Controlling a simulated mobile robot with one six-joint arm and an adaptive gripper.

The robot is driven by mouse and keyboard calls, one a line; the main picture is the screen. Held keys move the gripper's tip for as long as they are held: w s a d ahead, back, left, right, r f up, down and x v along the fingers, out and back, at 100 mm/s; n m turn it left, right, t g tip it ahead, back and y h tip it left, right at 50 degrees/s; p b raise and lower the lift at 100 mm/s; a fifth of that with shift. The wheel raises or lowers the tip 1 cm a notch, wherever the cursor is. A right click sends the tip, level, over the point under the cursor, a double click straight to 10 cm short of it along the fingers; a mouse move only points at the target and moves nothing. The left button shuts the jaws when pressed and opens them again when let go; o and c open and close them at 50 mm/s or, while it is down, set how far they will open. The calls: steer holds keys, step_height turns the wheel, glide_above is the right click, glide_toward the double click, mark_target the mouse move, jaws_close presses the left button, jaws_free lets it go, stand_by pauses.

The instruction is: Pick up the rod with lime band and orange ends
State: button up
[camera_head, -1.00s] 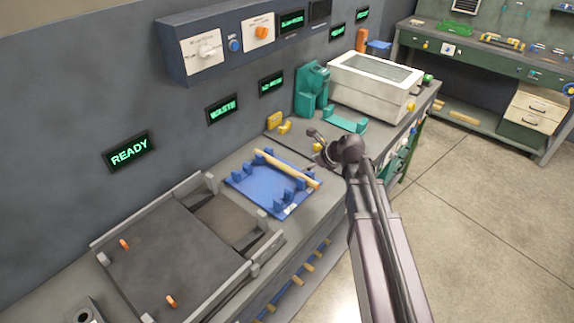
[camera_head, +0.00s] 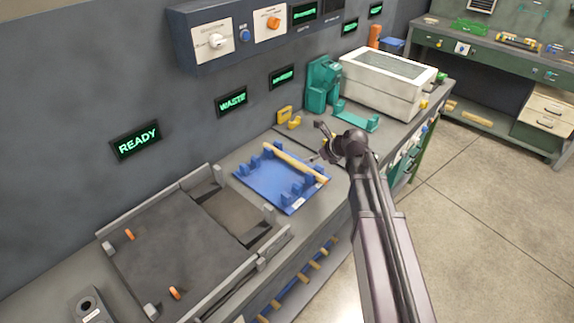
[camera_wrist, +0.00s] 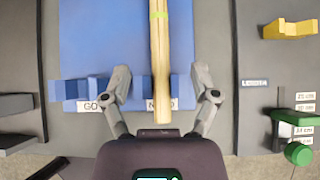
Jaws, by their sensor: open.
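A pale wooden rod (camera_head: 295,162) lies across the upright supports of a blue rack on the bench. In the wrist view the rod (camera_wrist: 160,60) runs upright in the picture and shows a lime band near the top edge. The near end looks plain wood, and I see no orange on it; the far end is out of that view. My gripper (camera_wrist: 161,82) is open and empty, with one finger on each side of the rod in the picture. In the head view my gripper (camera_head: 324,140) is just beyond the rack's right side.
The blue rack (camera_head: 268,187) has labelled slots. A dark grey tray (camera_head: 185,255) with two small orange pieces is at left. Yellow holders (camera_head: 285,116), a teal fixture (camera_head: 321,85) and a white box (camera_head: 385,85) stand farther along the bench.

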mark_target(295, 161)
steer(key=b+x, duration=0.3)
steer(key=x, duration=0.2)
steer(key=shift+f, duration=0.1)
steer(key=shift+w+a+f+b, duration=0.2)
steer(key=shift+a+f+b, duration=0.05)
steer(key=shift+a+b, duration=0.1)
steer(key=shift+w+f, duration=0.1)
steer(key=b+x, duration=0.2)
steer(key=x, duration=0.1)
steer(key=shift+w+a, duration=0.25)
steer(key=shift+w+a+f+b, duration=0.3)
steer(key=shift+a+f+b, duration=0.15)
steer(key=shift+a+b, duration=0.1)
jaws_close()
